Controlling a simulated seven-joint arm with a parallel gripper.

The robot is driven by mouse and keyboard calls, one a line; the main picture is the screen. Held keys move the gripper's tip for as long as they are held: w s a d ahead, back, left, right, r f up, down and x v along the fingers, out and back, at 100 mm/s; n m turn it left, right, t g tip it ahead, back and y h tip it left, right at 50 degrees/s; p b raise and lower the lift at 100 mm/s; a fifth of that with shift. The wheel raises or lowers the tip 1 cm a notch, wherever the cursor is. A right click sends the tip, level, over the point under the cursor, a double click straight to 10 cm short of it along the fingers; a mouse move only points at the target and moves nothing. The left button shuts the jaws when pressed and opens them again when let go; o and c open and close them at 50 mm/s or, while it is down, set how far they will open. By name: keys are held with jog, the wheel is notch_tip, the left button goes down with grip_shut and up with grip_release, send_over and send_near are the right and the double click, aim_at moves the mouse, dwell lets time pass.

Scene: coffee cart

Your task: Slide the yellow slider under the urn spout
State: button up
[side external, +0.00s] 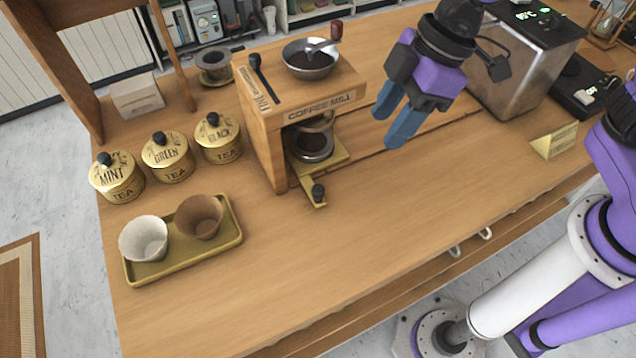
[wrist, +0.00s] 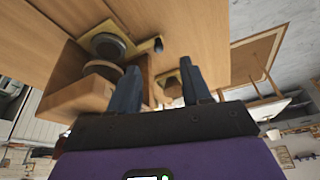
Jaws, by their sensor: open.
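The yellow slider (side external: 330,168) is a flat yellow-gold plate under the wooden coffee mill (side external: 300,100), with a dark round container (side external: 311,145) on it. A black knob (side external: 318,192) stands on its arm at the front. A groove in the table runs right from the mill toward a metal box-shaped machine (side external: 520,65), which may be the urn; I cannot make out its spout. My gripper (side external: 393,115) is open and empty, above the table right of the mill, apart from the slider. In the wrist view, the dark container (wrist: 108,45) and knob (wrist: 154,45) appear beyond the fingers.
A gold tray (side external: 180,262) with two cups lies at the front left. Several tea tins (side external: 168,158) stand behind it. A small yellow folded sign (side external: 556,140) stands at the right. The table front, right of the tray, is clear.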

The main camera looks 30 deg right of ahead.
jog(key=w+a, duration=0.2)
jog(key=a, duration=0.1)
send_near(318, 188)
jog(key=shift+y, duration=0.3)
jog(key=x, duration=1)
jog(key=shift+d+f, duration=0.2)
jog(key=shift+d, duration=0.05)
jog(key=shift+c, duration=0.3)
grip_shut()
